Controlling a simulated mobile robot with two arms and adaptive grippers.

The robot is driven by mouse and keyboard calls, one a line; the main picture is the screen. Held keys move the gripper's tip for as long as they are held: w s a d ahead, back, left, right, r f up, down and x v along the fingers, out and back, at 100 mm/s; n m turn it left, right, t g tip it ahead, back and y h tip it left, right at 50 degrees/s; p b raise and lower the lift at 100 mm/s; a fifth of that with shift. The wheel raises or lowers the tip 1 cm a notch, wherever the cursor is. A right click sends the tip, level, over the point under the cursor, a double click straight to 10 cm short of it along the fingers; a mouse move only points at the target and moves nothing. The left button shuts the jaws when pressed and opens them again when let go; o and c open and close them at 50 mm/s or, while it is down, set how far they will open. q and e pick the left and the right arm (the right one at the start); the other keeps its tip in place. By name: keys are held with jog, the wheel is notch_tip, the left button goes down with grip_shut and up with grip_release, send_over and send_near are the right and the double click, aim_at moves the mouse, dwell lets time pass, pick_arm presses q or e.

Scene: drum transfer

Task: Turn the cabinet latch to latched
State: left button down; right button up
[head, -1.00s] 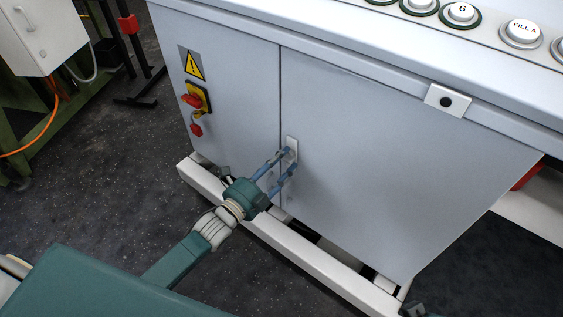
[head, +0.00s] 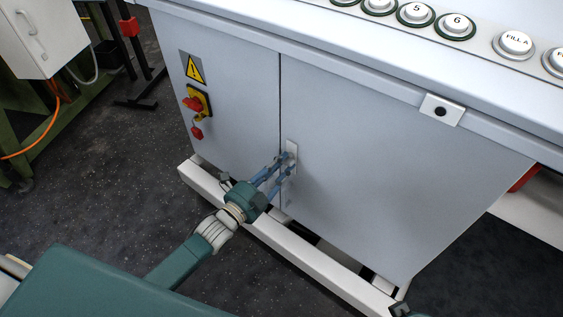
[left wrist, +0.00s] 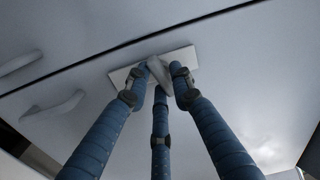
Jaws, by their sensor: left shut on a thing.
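The cabinet latch is a small handle on a pale plate (head: 292,148) beside the seam between the two grey cabinet doors. In the left wrist view the plate (left wrist: 186,57) lies next to the dark door seam, and the latch handle (left wrist: 158,70) shows between the fingertips, set at an angle to the plate. My left gripper (head: 284,164) reaches up to the plate, its blue fingers shut on the latch. The fingers (left wrist: 160,78) hide part of the handle.
A red and yellow switch (head: 196,103) and a warning sign (head: 194,68) are on the left door (head: 235,110). A row of round buttons (head: 456,25) runs along the top panel. A white base rail (head: 300,260) runs below the doors. Open dark floor (head: 110,200) lies to the left.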

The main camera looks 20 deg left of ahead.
pick_arm(q)
jog(key=n+p, duration=0.2)
jog(key=n, duration=0.2)
jog(key=shift+s+d+n, duration=0.1)
jog(key=shift+n, duration=0.2)
jog(key=shift+s+d+n+p, duration=0.1)
jog(key=shift+n+p, duration=0.75)
jog(key=shift+n, duration=1.8)
jog(key=shift+d+n+p, duration=0.1)
jog(key=shift+n+p, duration=0.7)
jog(key=shift+n, duration=1.85)
pick_arm(e)
jog(key=s+f, duration=0.3)
jog(key=f, duration=0.6)
jog(key=s+f+g, duration=0.1)
jog(key=s+f, duration=0.2)
jog(key=f, duration=0.6)
jog(key=shift+d, duration=0.3)
jog(key=shift+s+f, duration=0.2)
pick_arm(q)
jog(key=c, duration=1.6)
grip_release()
jog(key=shift+r, duration=0.1)
pick_arm(e)
jog(key=shift+d, duration=0.1)
